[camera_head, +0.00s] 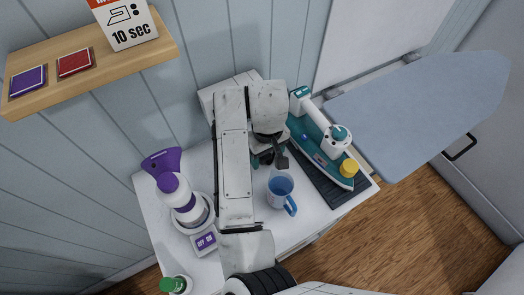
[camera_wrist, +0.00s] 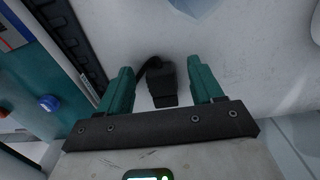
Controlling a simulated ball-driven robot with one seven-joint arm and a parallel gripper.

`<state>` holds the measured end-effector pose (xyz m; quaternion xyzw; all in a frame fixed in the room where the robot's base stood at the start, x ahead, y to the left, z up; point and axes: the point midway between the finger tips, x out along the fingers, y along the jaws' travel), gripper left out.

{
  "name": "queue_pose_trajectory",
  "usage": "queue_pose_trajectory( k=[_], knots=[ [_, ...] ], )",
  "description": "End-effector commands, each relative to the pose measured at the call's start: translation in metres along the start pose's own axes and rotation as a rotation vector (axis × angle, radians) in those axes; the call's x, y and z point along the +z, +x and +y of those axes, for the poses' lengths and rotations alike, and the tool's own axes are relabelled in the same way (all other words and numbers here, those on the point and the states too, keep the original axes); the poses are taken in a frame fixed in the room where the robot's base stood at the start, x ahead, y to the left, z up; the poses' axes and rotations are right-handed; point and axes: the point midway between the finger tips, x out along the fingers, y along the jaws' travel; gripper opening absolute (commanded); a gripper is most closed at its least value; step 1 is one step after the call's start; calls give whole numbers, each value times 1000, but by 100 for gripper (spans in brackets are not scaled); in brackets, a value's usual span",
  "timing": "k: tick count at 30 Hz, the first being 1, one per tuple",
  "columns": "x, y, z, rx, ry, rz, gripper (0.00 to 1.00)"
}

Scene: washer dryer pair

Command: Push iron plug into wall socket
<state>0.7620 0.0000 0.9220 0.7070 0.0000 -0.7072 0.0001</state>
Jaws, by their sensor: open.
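A black plug (camera_wrist: 160,82) with a short length of dark cord lies on the white surface in the wrist view. My gripper (camera_wrist: 162,85) is open, with one teal finger on each side of the plug, and I see no clear contact. In the head view my gripper (camera_head: 268,158) is low over the table, left of the iron and partly hidden by my arm. The teal and white iron (camera_head: 318,145) rests on a dark ribbed mat (camera_head: 330,190). I cannot make out a wall socket in either view.
A purple and white steamer (camera_head: 178,192) and an on/off switch box (camera_head: 204,241) are at left. An ironing board (camera_head: 420,110) is at right. A wooden shelf (camera_head: 130,62) juts from the wall.

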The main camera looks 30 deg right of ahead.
Motion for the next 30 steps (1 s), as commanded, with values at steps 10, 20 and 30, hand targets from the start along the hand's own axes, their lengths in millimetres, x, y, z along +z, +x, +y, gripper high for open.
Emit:
queue_pose_trajectory(
  k=[10, 20, 30],
  knots=[
    [0, 0, 0, 0, 0, 0, 38],
    [0, 0, 0, 0, 0, 0, 7],
    [0, -3, 0, 0, 1, 0, 6]
  ],
)
